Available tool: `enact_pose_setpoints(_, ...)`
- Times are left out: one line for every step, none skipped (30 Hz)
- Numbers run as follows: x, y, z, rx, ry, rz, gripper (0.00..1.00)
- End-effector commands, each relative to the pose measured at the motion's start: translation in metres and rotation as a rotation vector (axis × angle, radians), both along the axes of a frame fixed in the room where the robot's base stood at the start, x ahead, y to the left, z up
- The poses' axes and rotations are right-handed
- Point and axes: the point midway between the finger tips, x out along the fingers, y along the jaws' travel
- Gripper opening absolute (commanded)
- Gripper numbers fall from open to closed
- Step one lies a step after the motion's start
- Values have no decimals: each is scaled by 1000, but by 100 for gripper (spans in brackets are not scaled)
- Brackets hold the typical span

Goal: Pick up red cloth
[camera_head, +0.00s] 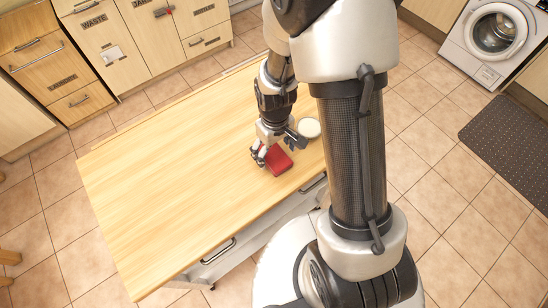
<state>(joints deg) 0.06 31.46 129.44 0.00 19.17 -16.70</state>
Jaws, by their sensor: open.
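The red cloth (279,162) is a small folded-looking red patch lying on the wooden countertop near its front right edge. My gripper (266,158) is open and points down at the cloth's left side. One finger overlaps the cloth in this view; I cannot tell whether it touches. Part of the cloth's left and upper side is hidden behind my gripper.
A round whitish item (309,127) stands on the counter just right of my gripper, partly hidden by my arm. The wooden counter (170,185) is clear to the left. Wooden cabinets (150,40) line the back, and a washing machine (493,38) stands at upper right.

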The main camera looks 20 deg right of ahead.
Motion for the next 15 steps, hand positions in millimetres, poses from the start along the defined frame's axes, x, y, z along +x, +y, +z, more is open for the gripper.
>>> enact_pose_setpoints(0, 0, -11, 0, 2, 0, 78)
enact_pose_setpoints(0, 0, -14, 0, 2, 0, 78)
enact_pose_setpoints(1, 0, -17, 0, 0, 0, 78)
enact_pose_setpoints(1, 0, -19, 0, 0, 0, 78)
enact_pose_setpoints(1, 0, -20, 0, -1, 0, 78)
enact_pose_setpoints(1, 0, -20, 0, -1, 0, 78)
enact_pose_setpoints(1, 0, -20, 0, -1, 0, 78)
enact_pose_setpoints(1, 0, -20, 0, -1, 0, 78)
enact_pose_setpoints(1, 0, -20, 1, -2, 0, 78)
enact_pose_setpoints(1, 0, -20, 1, -2, 0, 78)
enact_pose_setpoints(1, 0, -20, 1, -2, 0, 78)
enact_pose_setpoints(1, 0, -20, 1, -2, 0, 78)
enact_pose_setpoints(1, 0, -19, 1, -2, 0, 76)
enact_pose_setpoints(1, 0, -19, 1, -2, 0, 74)
enact_pose_setpoints(1, 0, -19, 1, -2, 0, 71)
